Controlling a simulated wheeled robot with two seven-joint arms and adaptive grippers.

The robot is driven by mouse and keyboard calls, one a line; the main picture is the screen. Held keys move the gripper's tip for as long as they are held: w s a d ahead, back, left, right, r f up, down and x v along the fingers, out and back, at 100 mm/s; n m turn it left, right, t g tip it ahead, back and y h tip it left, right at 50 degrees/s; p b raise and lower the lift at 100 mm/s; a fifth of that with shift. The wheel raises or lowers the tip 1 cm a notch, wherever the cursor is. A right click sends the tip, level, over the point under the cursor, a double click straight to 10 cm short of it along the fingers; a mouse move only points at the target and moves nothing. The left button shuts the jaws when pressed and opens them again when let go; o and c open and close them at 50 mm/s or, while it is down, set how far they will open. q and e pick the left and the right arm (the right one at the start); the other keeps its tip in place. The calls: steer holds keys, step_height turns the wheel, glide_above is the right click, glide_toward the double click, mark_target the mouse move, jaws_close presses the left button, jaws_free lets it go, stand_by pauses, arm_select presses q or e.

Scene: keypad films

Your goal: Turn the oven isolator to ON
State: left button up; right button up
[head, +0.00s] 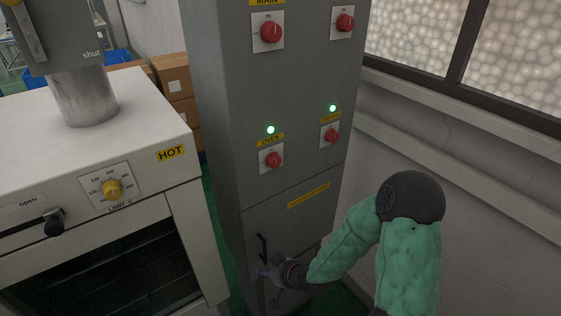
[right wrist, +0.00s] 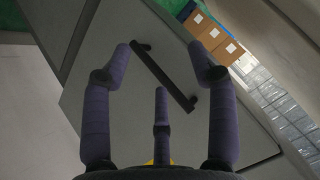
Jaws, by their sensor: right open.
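The oven isolator is a red knob (head: 273,159) on a white plate, under a yellow OVEN label (head: 271,140) on the grey cabinet (head: 225,100). A green lamp (head: 270,129) glows above it. I cannot read which way its knob points. My right gripper (head: 266,273) is low in front of the cabinet, below the knob and apart from it. In the right wrist view my right gripper (right wrist: 160,52) is open, with its fingers spread around a dark bar handle (right wrist: 165,77) on the panel; contact is unclear. My left gripper is not in view.
A second red knob (head: 331,136) sits right of the oven one, under another green lamp (head: 332,108). Two more red knobs (head: 270,32) (head: 345,22) are higher up. An oven (head: 150,120) marked HOT stands left. A wall (head: 480,180) is at right.

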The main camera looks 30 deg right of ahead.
steer(key=d+r, duration=0.1)
steer(key=r, duration=0.1)
steer(key=w+d+r+t, duration=0.1)
steer(key=r, duration=0.1)
steer(key=w+d+r+t, duration=0.1)
steer(key=r, duration=0.2)
steer(key=shift+r+n, duration=0.1)
steer(key=shift+n, duration=0.2)
steer(key=n+t+p, duration=0.3)
steer(key=n+t, duration=0.1)
steer(key=t, duration=0.3)
glide_toward(277, 162)
steer(key=shift+h, duration=0.4)
steer(key=w, duration=0.3)
steer(key=w+a, duration=0.1)
steer(key=w, duration=0.5)
steer(key=shift+a+r, duration=0.2)
